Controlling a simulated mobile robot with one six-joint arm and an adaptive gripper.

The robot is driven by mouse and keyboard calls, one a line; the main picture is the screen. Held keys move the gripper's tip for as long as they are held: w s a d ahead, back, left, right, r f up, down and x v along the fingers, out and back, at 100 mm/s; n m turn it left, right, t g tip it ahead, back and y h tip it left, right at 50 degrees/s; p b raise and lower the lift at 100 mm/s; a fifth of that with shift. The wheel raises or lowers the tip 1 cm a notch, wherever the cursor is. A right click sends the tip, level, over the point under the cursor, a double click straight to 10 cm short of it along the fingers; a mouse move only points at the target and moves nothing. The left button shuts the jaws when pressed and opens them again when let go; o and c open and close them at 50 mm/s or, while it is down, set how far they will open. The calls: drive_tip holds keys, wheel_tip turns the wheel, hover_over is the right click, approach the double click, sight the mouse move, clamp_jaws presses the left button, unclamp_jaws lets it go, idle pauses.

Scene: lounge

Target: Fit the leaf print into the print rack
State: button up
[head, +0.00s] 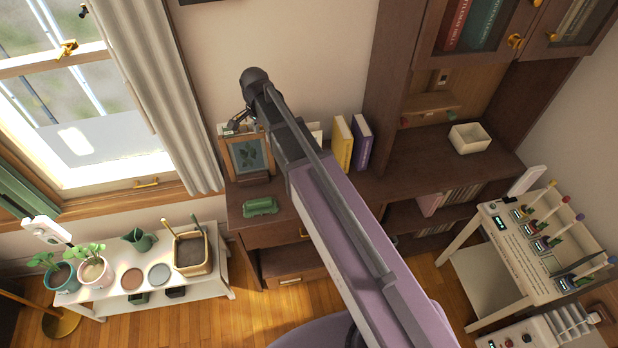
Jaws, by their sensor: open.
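The leaf print (249,157), a dark panel with a green leaf in a light wooden frame, stands upright near the back left of the dark wooden desk. A small dark wooden piece is at its foot; I cannot tell whether this is the print rack. My gripper (238,124) is small in the head view, just above the top left of the frame. It is open; my arm hides part of the area to its right. I cannot tell whether the fingers touch the frame.
A green object (260,206) lies on the desk in front of the print. A yellow book (342,144) and a purple book (362,142) stand right of my arm. A white plant bench (215,272) is at left. A tall cabinet (388,75) rises at right.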

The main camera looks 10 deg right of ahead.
drive_tip(key=s+d+f+n+b, duration=0.3)
drive_tip(key=s+d+n, duration=0.2)
drive_tip(key=s, duration=0.2)
drive_tip(key=s+d+f+n+b, duration=0.3)
drive_tip(key=s+d+f+n, duration=0.1)
drive_tip(key=s+d, duration=0.2)
drive_tip(key=shift+s+n+b, duration=0.3)
drive_tip(key=shift+s+n, duration=0.1)
drive_tip(key=shift+s, duration=0.35)
drive_tip(key=s, duration=0.1)
drive_tip(key=s+d+f+n+b, duration=0.1)
drive_tip(key=shift+s+d+n, duration=0.15)
drive_tip(key=shift+s+n, duration=0.15)
drive_tip(key=o, duration=0.3)
drive_tip(key=shift+o, duration=0.2)
